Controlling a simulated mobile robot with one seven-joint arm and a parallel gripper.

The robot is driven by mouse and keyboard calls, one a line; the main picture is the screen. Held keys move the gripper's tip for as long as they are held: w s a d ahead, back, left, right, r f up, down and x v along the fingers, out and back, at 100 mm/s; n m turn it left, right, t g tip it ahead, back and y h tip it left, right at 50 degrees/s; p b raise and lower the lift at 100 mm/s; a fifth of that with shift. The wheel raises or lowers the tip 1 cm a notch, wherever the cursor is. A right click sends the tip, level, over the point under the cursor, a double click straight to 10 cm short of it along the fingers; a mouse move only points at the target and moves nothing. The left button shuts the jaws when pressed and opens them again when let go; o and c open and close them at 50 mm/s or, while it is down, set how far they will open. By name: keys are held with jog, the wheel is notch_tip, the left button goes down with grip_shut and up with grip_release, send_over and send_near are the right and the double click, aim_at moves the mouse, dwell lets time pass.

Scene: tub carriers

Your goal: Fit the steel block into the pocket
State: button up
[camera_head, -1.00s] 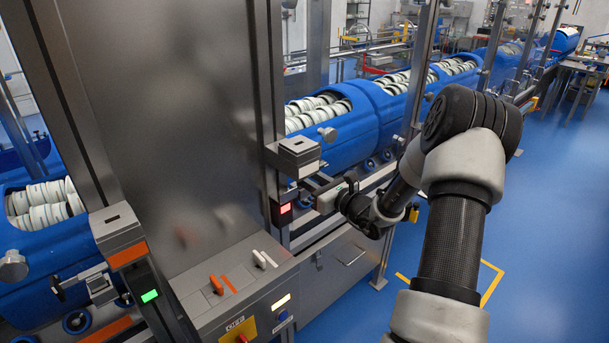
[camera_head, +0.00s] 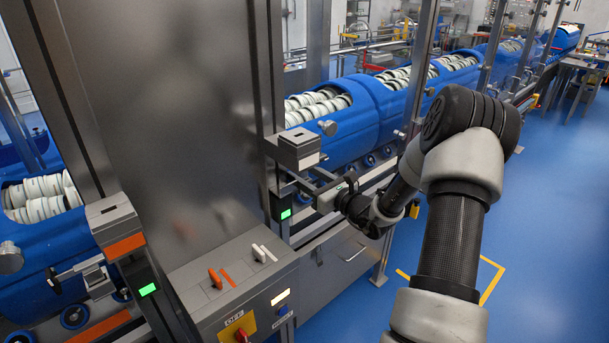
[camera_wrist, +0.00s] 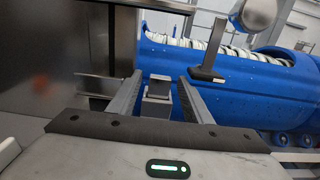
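In the wrist view a small steel block (camera_wrist: 158,88) with a flat, wider top sits between the two fingers of my gripper (camera_wrist: 160,80). Gaps show on both sides of it, so the gripper looks open around the block and apart from it. The block appears upright at the guard post. The pocket's inside is hidden, so I cannot tell how deep the block sits. In the head view my gripper (camera_head: 308,188) is at the right-hand post, below its grey slotted housing (camera_head: 298,148); the block is too small to make out there.
A green indicator (camera_head: 285,213) glows beside the gripper; another (camera_head: 147,289) glows on the left post. Blue tub carriers (camera_head: 350,125) with white rings stand behind. A black-ended bar (camera_wrist: 207,72) stands close to the right finger. A control box (camera_head: 235,290) is below; floor is clear right.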

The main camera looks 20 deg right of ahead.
jog(key=shift+s, duration=0.1)
jog(key=v, duration=1.7)
jog(key=shift+s+b, duration=0.15)
jog(key=shift+b, duration=0.15)
jog(key=shift+r, duration=0.1)
